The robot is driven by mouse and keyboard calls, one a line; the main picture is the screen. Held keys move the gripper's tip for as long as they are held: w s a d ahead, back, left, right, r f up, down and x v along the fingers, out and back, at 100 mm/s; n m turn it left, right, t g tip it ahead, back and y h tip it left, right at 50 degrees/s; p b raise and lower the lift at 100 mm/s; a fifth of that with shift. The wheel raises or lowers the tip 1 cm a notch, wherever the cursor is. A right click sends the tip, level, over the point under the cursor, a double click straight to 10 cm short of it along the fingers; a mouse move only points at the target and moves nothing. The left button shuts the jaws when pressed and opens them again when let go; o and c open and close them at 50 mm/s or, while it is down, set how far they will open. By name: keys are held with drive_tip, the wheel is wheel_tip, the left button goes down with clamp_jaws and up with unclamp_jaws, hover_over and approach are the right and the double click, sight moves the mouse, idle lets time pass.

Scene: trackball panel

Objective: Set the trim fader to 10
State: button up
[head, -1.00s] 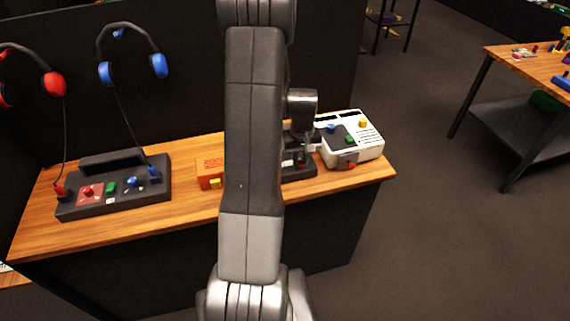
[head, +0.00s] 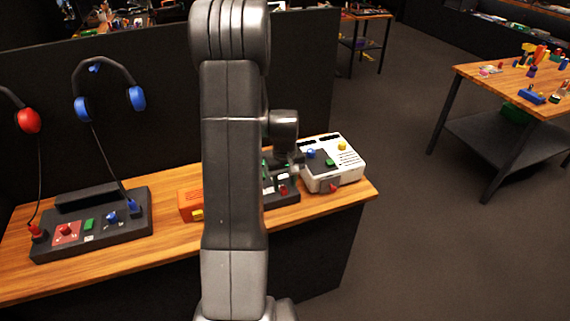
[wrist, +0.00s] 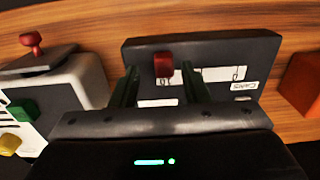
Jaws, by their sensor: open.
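A dark panel (wrist: 225,52) fills the middle of the wrist view, with a pale slot strip, small white labels and a red fader knob (wrist: 163,65). The label text is too small to read surely. My gripper (wrist: 160,88) is open, its two dark green fingers apart. The red knob shows between the fingers, nearer the left one, with no grip on it; contact cannot be told. In the head view, the panel (head: 283,201) is partly hidden behind my arm, with the red knob (head: 283,190) visible at its front.
A white box (head: 347,173) with coloured buttons and a red knob stands right of the panel. An orange box (head: 188,206) is left of it. A black console (head: 135,224) with headphones above is further left. A dark partition stands behind; the bench edge is in front.

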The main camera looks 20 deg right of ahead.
sight(285, 187)
wheel_tip(285, 187, up, 12)
drive_tip(key=shift+r+b, duration=0.15)
drive_tip(key=shift+b, duration=0.3)
wheel_tip(285, 187, down, 14)
drive_tip(key=shift+p, duration=0.6)
drive_tip(key=shift+a, duration=0.45)
